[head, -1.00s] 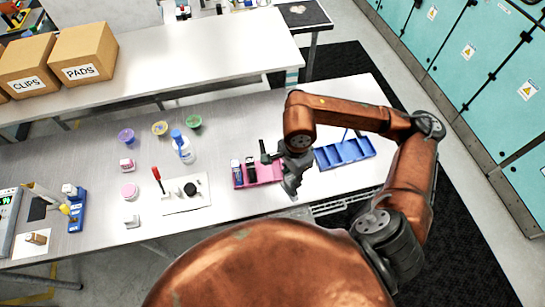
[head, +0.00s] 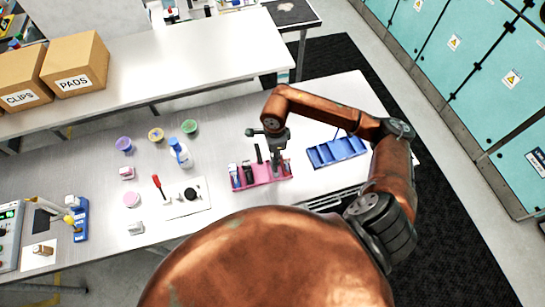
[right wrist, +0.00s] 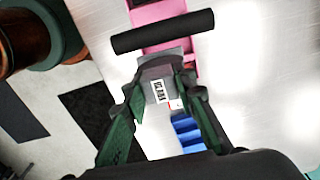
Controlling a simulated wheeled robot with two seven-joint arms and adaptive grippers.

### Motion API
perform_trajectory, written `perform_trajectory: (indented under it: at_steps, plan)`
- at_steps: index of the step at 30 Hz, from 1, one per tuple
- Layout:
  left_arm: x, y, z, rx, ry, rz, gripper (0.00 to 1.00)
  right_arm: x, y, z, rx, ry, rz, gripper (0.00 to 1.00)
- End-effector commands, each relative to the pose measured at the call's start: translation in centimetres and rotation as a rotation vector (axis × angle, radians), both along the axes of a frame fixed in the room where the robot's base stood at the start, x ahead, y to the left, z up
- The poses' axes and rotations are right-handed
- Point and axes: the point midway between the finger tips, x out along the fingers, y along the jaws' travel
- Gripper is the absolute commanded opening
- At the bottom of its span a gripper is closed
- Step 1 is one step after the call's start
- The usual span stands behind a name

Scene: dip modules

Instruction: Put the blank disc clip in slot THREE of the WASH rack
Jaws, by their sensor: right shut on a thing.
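A pink rack (head: 262,183) stands on the bench with several dark and grey upright items in its left part. A blue compartmented rack (head: 337,152) lies to its right; no lettering is readable on either, so I cannot tell which is WASH. My right gripper (head: 277,155) points down over the right part of the pink rack. In the right wrist view its fingers (right wrist: 165,95) are shut on a grey piece (right wrist: 160,72) with a small printed label. I cannot tell whether this is the blank disc clip, or whether it touches the rack. My left gripper is not in view.
A dark bar (right wrist: 163,31) crosses the pink rack in the right wrist view. Left of the racks are a white bottle with blue cap (head: 180,153), a white mat (head: 187,209) with a black round item, and small coloured pots. Bare bench lies behind the pink rack.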

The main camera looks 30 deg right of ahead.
Motion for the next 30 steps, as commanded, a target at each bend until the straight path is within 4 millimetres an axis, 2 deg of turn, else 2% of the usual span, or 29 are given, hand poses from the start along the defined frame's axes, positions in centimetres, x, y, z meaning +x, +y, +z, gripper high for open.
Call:
perform_trajectory:
  at_steps: [4, 8, 15, 27, 28, 30]
  plan:
    - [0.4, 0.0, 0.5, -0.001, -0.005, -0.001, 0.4, 1.1, 0.0, -1.2, 0.002, 0.0, 0.002, 0.0]
    - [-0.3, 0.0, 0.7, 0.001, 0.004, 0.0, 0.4, 1.7, -0.1, -2.0, 0.001, 0.003, 0.001, 0.0]
    - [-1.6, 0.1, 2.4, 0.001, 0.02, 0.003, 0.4, 1.7, -0.1, -4.7, 0.002, 0.002, 0.003, 0.0]
    - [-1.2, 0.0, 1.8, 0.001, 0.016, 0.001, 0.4, 1.7, -0.1, -5.5, 0.0, 0.0, 0.004, 0.0]
    - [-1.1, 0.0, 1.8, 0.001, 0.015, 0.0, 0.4, 1.7, -0.1, -5.5, 0.0, 0.0, 0.004, 0.26]
    - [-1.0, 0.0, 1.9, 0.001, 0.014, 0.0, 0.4, 1.7, -0.1, -5.4, 0.0, 0.0, 0.004, 0.31]
